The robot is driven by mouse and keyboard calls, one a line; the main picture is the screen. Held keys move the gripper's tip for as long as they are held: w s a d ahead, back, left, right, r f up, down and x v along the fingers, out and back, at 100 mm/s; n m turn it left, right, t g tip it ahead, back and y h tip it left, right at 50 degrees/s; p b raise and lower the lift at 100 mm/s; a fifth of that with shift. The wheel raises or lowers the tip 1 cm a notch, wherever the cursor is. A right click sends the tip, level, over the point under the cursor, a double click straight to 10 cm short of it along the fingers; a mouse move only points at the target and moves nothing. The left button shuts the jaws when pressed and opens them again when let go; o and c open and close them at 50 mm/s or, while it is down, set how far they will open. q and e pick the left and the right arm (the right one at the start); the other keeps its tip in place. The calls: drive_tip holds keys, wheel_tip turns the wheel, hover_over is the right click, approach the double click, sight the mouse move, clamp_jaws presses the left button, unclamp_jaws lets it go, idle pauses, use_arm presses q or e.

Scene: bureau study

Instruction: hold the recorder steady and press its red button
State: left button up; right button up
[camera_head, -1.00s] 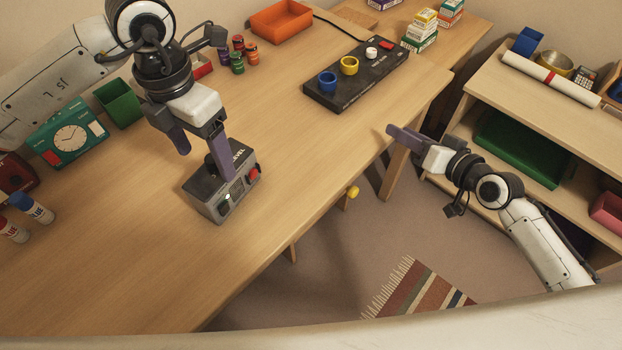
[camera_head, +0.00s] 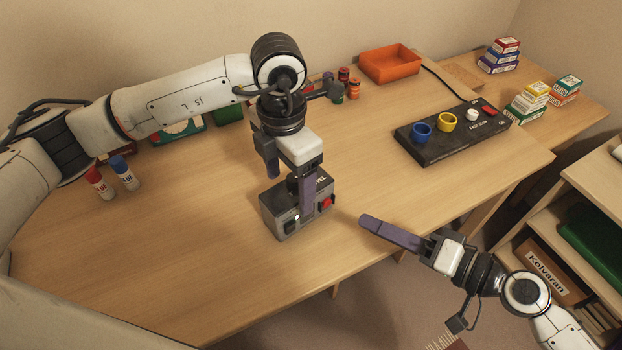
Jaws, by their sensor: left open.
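The recorder (camera_head: 285,222), a dark grey box with a black top, stands on the desk near its front edge. Its red button (camera_head: 327,202) faces right and is uncovered. My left gripper (camera_head: 290,189) points down over the recorder with its fingers apart. One purple finger is in front of the recorder's top and face; the other is behind and to the left, above it. I cannot tell whether either finger touches the recorder. My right gripper (camera_head: 364,221) points left, to the right of the button and clear of it. Its purple fingers look closed together, holding nothing.
A black panel (camera_head: 440,152) with blue, yellow, white and red knobs lies on the right of the desk (camera_head: 200,260). An orange tray (camera_head: 390,64), small jars (camera_head: 353,88) and glue sticks (camera_head: 122,172) stand further off. A shelf (camera_head: 590,190) stands at the right.

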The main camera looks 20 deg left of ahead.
sight(327, 204)
use_arm(q)
wheel_tip(327, 204, down, 7)
drive_tip(key=shift+r, duration=0.1)
idle(0.3)
drive_tip(key=c, duration=1.2)
drive_tip(key=shift+c, duration=1.1)
use_arm(e)
drive_tip(key=shift+c, duration=0.8)
clamp_jaws()
